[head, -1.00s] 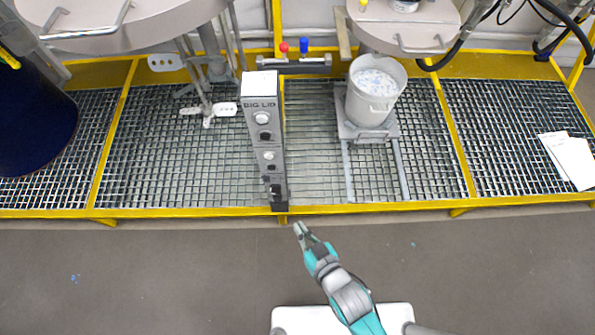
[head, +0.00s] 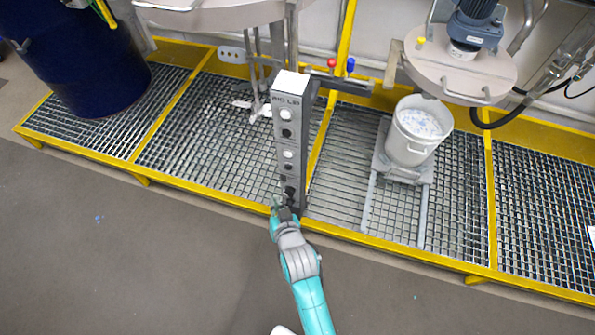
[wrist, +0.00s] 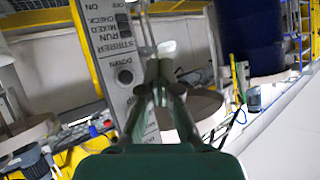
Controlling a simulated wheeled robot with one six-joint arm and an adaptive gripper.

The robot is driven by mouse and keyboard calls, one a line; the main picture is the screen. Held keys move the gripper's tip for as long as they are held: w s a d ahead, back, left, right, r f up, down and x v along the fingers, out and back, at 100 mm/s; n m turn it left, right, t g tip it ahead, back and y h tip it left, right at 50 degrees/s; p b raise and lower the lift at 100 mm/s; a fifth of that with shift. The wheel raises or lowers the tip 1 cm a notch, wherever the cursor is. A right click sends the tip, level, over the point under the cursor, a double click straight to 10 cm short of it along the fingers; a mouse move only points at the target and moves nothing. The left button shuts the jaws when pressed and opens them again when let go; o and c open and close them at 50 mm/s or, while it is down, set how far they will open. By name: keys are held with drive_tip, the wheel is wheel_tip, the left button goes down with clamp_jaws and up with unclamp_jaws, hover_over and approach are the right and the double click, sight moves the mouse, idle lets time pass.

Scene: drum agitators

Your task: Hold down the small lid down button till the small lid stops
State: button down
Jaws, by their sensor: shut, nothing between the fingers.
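The grey control panel (head: 290,140) stands upright at the front of the yellow platform, with "BIG LID" near its top and several buttons down its face. In the wrist view the panel (wrist: 112,40) appears upside down, with a dark round button (wrist: 125,77) beside the word "DOWN". My gripper (head: 275,203) is shut and empty at the panel's lower end. In the wrist view my gripper's fingertips (wrist: 163,66) overlap the panel's edge, to the right of that button; I cannot tell whether they touch anything. The small lid (head: 450,70) is raised above and behind the white bucket (head: 410,150).
The big lid (head: 215,14) hangs at the top, over a stirrer. A dark blue drum (head: 85,65) stands at the left. Red and blue knobs (head: 350,66) sit behind the panel. The yellow-edged grating (head: 365,232) borders open grey floor (head: 150,265).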

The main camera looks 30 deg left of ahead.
sight(289, 166)
drive_tip(key=shift+w, duration=0.1)
drive_tip(key=w+a, duration=0.2)
drive_tip(key=w, duration=0.6)
drive_tip(key=shift+w, duration=0.25)
drive_tip(key=shift+w, duration=0.1)
idle(1.6)
drive_tip(key=shift+w+a, duration=0.1)
drive_tip(key=shift+w, duration=0.15)
